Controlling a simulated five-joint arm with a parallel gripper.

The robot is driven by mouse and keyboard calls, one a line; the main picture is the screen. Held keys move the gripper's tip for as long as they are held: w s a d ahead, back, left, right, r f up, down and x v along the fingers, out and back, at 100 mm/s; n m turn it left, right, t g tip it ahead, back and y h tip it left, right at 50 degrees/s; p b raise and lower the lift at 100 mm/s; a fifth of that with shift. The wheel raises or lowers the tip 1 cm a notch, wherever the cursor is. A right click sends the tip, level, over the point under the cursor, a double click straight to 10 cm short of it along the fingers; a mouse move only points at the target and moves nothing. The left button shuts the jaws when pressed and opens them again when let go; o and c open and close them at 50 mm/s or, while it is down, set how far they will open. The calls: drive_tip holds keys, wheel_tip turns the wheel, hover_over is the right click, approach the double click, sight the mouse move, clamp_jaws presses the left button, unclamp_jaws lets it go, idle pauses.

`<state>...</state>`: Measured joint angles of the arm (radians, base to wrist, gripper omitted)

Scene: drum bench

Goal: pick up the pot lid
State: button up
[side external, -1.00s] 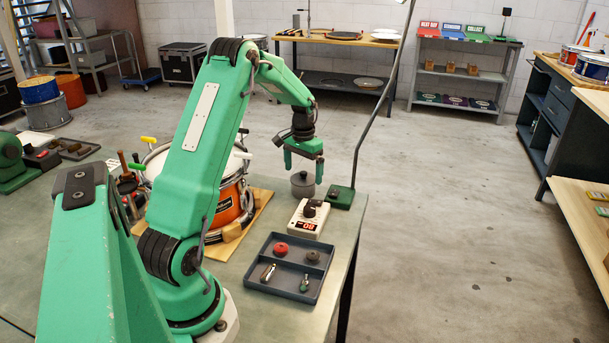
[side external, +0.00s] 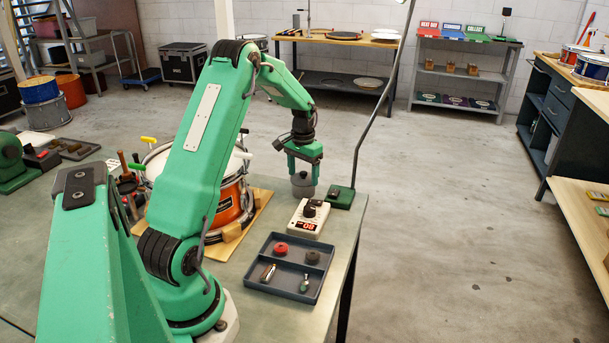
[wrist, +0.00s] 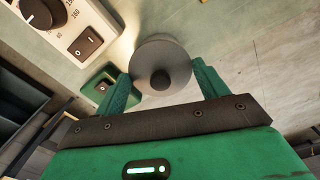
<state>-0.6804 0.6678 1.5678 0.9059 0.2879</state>
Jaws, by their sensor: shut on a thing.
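The pot lid (wrist: 148,58) is a round grey disc with a dark knob in the middle. In the side view the small grey round piece (side external: 302,190) sits near the bench's far right corner, below my gripper (side external: 303,176). In the wrist view my gripper (wrist: 163,78) has one green finger on each side of the lid, shut on it. From these views I cannot tell whether the lid's underside touches anything or whether a pot body lies beneath it.
A green lamp base (side external: 341,197) with a thin pole stands close right of the lid. A white metronome-like box (side external: 308,222) and a dark divided tray (side external: 290,268) are nearer. An orange drum (side external: 232,205) stands to the left. The bench edge is close.

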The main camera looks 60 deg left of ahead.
sight(303, 172)
drive_tip(key=shift+r, duration=0.1)
drive_tip(key=shift+r, duration=0.45)
wheel_tip(303, 172, up, 3)
drive_tip(key=shift+r, duration=0.15)
drive_tip(key=w+d+r, duration=0.1)
drive_tip(key=d+r, duration=0.5)
drive_tip(key=d, duration=0.5)
drive_tip(key=shift+w+d+r, duration=0.25)
drive_tip(key=shift+w+r, duration=0.1)
drive_tip(key=shift+a+f, duration=0.1)
